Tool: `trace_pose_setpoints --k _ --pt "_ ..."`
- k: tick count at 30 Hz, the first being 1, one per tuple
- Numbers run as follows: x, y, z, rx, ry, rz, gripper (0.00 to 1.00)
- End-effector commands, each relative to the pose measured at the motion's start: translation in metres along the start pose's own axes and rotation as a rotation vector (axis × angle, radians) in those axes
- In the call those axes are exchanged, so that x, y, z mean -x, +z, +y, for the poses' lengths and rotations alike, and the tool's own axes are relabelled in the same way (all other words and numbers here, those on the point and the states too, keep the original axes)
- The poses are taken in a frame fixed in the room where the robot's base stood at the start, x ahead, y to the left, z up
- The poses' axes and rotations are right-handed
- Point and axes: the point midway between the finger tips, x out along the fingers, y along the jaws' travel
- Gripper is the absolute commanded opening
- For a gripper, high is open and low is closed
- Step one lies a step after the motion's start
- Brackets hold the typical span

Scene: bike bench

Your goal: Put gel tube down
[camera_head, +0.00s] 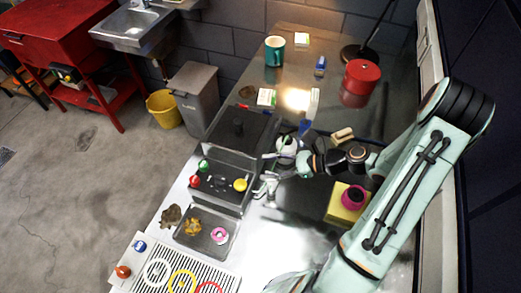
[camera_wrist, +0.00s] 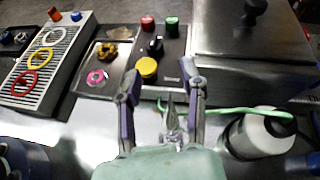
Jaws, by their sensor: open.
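My gripper (camera_head: 264,188) is over the bright metal bench top, beside the open compartment with the coloured knobs. In the wrist view my gripper (camera_wrist: 160,80) has its two fingers spread apart. A grey metal tool with narrow jaws (camera_wrist: 172,118) shows between and below the fingers, with no finger visibly closed on it. No thing can be clearly told as the gel tube.
The compartment (camera_wrist: 150,92) holds red, green, black and yellow knobs. Left of it are a tray (camera_head: 208,246) with a gold gear and pink ring, and a slatted rack (camera_head: 137,272) with rings. A lidded dark box (camera_head: 228,130) stands behind.

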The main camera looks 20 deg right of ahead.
Motion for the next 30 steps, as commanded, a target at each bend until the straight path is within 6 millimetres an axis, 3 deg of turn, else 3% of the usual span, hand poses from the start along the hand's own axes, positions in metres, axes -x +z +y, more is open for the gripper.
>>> trace_pose_setpoints --k 1,3,9,19,29,30 --pt "0.009 -0.018 0.004 -0.082 -0.054 -0.034 0.41" --pt "0.019 -0.034 0.009 -0.158 -0.111 -0.067 0.41" --pt "0.034 -0.049 0.012 -0.225 -0.191 -0.087 0.41" --pt "-0.005 -0.047 0.004 -0.225 -0.191 -0.085 0.41" --pt "-0.012 -0.047 0.002 -0.224 -0.193 -0.083 0.41" --pt "-0.012 -0.047 0.002 -0.224 -0.193 -0.083 0.31"
